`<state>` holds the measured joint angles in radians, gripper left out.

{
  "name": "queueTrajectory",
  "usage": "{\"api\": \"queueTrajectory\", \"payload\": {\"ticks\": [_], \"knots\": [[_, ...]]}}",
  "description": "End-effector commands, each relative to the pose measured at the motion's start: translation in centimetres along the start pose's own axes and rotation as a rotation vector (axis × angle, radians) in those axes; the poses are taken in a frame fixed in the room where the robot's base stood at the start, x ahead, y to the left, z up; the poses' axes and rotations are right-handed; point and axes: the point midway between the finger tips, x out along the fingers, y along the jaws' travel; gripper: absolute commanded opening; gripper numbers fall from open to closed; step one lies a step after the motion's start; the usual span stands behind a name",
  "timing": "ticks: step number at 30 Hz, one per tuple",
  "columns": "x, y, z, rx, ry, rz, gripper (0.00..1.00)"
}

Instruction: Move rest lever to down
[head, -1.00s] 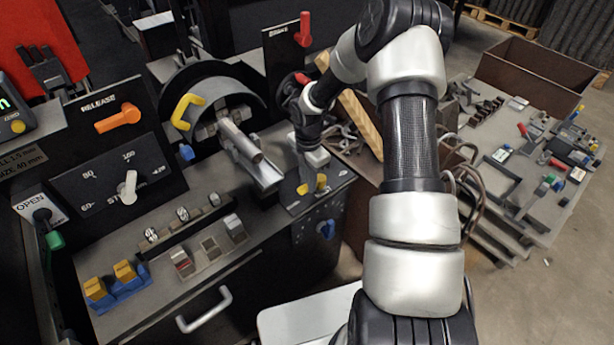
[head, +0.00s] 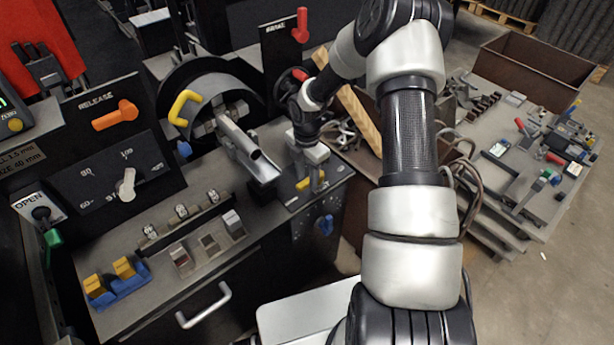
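No label reading "rest" is legible. A small yellow lever part (head: 303,184) shows on the dark plate at the bench's right end, just below the end of the grey metal trough (head: 248,152). I take it to be the rest lever, but cannot be sure. My gripper (head: 317,182) points down over this plate, close beside the yellow part on its right. A second bit of yellow shows at the fingers. The fingers are small and partly hidden, so I cannot tell whether they are open or touching the lever.
An orange RELEASE lever (head: 115,115), a white dial knob (head: 127,184), a yellow wheel handle (head: 184,107) and a red BRAKE lever (head: 301,25) stand around the bench. A blue knob (head: 325,225) is on the front. A cluttered table (head: 520,185) stands right.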

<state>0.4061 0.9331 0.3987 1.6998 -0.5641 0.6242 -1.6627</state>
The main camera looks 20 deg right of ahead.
Motion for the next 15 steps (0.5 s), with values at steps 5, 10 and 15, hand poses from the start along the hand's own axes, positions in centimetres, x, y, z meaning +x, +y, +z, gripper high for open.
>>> {"api": "queueTrajectory", "payload": {"ticks": [5, 10, 15], "knots": [[-0.5, 0.0, 0.0, 0.001, 0.0, 0.0, 0.36], [-3.2, 0.0, 0.1, 0.001, -0.001, 0.002, 0.36], [-7.4, 0.1, 0.1, 0.003, -0.002, 0.003, 0.36]]}}
